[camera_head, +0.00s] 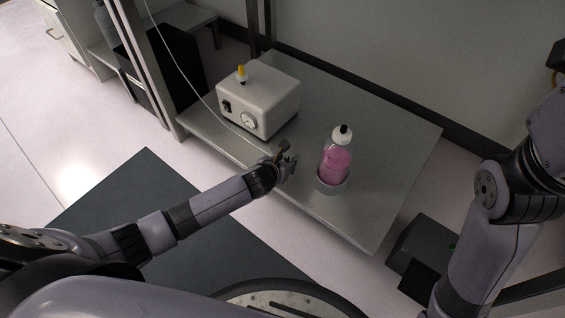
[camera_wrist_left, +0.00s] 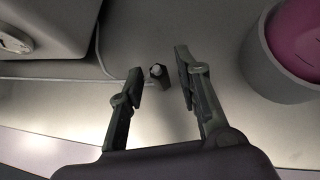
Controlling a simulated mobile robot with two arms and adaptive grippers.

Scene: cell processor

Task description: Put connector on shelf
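The connector (camera_wrist_left: 158,72) is a small dark piece with a light grey tip, seen in the left wrist view. A thin pale tube (camera_wrist_left: 100,55) runs towards it over the metal shelf surface (camera_wrist_left: 215,38). My left gripper (camera_wrist_left: 158,65) is open, with one finger on each side of the connector and a visible gap on both sides. In the head view my left gripper (camera_head: 287,158) is low over the front part of the metal shelf (camera_head: 385,150); the connector is hard to make out there. My right arm is at the right, and its gripper is out of view.
A white pump box (camera_head: 262,98) with a gauge and a yellow-topped fitting stands behind my left gripper. A pink bottle (camera_head: 336,160) with a white cap sits in a grey round holder (camera_head: 332,187), close to the right. The shelf's right side is clear.

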